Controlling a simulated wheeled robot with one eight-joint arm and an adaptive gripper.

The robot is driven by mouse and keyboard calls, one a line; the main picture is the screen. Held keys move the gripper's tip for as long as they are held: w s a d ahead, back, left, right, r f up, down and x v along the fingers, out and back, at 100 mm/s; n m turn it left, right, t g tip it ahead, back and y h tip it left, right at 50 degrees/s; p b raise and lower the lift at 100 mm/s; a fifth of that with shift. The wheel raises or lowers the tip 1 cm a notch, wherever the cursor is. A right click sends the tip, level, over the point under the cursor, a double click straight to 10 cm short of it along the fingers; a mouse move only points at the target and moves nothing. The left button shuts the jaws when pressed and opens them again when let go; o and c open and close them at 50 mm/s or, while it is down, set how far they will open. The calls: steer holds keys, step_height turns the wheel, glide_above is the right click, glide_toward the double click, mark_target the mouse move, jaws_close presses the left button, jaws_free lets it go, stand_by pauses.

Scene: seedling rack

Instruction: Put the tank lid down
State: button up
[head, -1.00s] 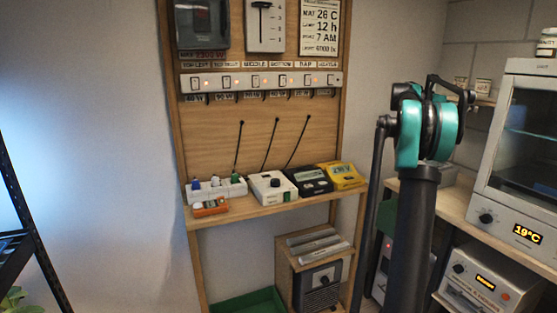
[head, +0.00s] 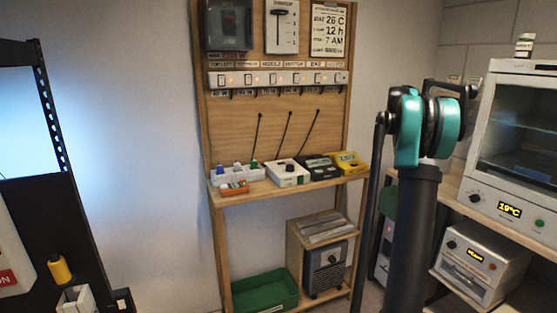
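I cannot make out the tank or its lid in the head view. My arm stands at the right with a teal and black joint. My gripper does not show, so I cannot see whether it holds the lid.
A wooden stand holds a switch strip (head: 278,79) and a shelf (head: 290,194) with small devices. A green bin (head: 264,291) sits low beneath it. A black rack (head: 60,215) is at the left edge. A glass-fronted oven (head: 522,140) stands on the right bench. Bare wall separates rack and stand.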

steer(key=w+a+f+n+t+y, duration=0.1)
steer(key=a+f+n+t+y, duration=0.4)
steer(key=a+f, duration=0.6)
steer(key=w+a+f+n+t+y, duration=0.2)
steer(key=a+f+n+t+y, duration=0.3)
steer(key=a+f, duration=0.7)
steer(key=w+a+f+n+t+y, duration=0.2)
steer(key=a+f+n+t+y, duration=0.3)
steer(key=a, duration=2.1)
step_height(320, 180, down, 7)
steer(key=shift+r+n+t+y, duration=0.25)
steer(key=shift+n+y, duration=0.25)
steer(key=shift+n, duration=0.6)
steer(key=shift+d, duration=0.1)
